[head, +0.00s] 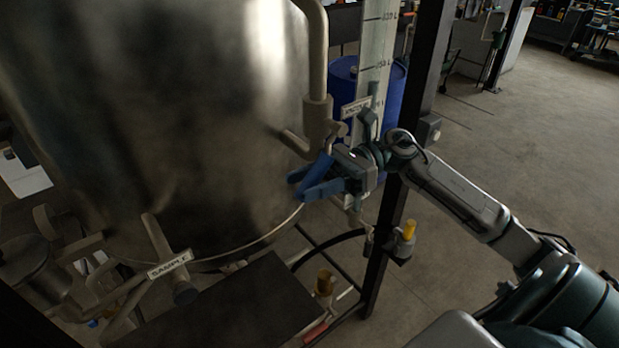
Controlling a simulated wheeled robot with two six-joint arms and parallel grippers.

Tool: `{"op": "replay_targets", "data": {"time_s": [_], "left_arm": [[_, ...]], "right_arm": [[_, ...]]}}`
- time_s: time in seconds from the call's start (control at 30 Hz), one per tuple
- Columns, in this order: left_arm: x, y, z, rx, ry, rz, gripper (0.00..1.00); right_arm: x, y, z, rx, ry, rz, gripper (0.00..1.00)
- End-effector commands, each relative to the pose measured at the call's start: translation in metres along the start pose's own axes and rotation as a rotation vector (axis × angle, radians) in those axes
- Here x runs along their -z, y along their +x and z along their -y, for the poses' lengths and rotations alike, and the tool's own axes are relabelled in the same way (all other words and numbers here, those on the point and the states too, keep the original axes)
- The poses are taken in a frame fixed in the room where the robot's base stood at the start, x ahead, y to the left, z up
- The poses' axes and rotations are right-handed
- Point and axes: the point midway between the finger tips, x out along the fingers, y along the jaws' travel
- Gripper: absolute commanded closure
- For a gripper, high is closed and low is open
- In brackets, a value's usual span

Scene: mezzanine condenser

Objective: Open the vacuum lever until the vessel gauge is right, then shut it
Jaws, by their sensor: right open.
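A large steel vessel (190,120) fills the left of the head view. A pale upright gauge strip (377,40) with black litre marks stands to its right. Below the strip is a small label (356,108), too small to read surely, beside a grey valve handle (369,120); I cannot tell for sure that this is the vacuum lever. My right gripper (300,187) has blue fingers, open and apparently empty, pointing left in front of the vessel's lower right side, just below the pipe fitting. Its wrist hides part of the valve area. My left gripper is not in view.
A grey pipe (317,60) runs down beside the vessel. A black post (415,80) stands behind my right arm, with a blue drum (343,85) beyond the gauge. A SAMPLE-tagged valve (170,264), a dark plate (225,310) and a red handle (315,332) lie low.

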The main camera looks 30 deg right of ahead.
Motion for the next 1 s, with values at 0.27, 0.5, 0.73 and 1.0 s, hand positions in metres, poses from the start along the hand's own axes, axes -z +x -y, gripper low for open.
{"op": "replay_targets", "data": {"time_s": [0.27, 0.5, 0.73, 1.0], "left_arm": [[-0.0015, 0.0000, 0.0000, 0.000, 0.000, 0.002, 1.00], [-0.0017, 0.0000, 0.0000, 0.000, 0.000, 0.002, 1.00], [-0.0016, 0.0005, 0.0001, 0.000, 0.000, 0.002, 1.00], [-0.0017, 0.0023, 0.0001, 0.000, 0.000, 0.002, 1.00]], "right_arm": [[0.0001, 0.0004, 0.0000, 0.000, 0.000, 0.000, 0.58], [0.0001, 0.0004, -0.0001, -0.001, 0.000, 0.000, 1.00], [0.0001, 0.0005, -0.0003, -0.001, 0.001, 0.002, 1.00], [-0.0001, 0.0011, -0.0006, -0.003, 0.003, 0.009, 1.00]]}}
